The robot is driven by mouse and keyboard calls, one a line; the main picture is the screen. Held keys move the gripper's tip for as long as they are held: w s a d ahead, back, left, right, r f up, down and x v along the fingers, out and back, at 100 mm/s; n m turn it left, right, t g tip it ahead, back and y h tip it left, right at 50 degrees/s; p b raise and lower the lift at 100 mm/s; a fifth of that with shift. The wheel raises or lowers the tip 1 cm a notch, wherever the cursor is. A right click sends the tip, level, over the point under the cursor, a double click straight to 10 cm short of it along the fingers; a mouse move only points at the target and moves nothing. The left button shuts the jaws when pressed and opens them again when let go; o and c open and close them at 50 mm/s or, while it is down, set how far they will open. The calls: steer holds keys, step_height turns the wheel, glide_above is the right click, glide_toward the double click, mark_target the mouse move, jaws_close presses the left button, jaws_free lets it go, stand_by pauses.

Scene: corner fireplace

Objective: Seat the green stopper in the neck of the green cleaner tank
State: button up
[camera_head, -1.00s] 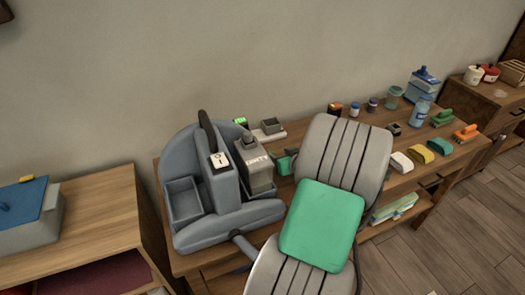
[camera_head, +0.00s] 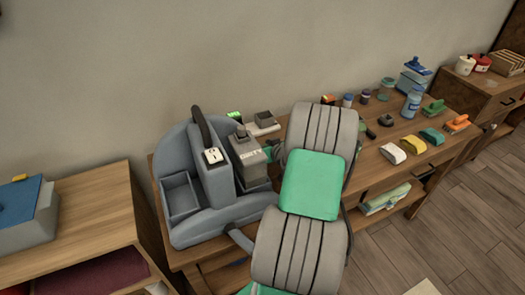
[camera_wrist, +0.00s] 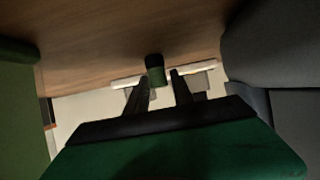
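In the wrist view a small cylinder, green with a dark end, looks like the green stopper (camera_wrist: 155,70). It stands on the wood beyond or between the fingertips of my gripper (camera_wrist: 161,76). The fingers are apart, with no clear contact on it. In the head view my gripper is mostly hidden behind my arm, right of a grey tank marked "DIRTY" (camera_head: 248,160). A small bright green piece (camera_head: 234,114) shows behind that tank; I cannot tell whether it is the stopper. I cannot make out the green cleaner tank for sure; a large green surface (camera_wrist: 16,110) fills the wrist view's left edge.
A grey machine (camera_head: 190,215) with an open bin stands left of my gripper. A pale plate with a grey block (camera_head: 264,120) lies near the wall. Brushes (camera_head: 432,139), jars and a blue bottle (camera_head: 411,103) stand on the table's right part.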

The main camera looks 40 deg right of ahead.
jaws_close()
stand_by(0.3)
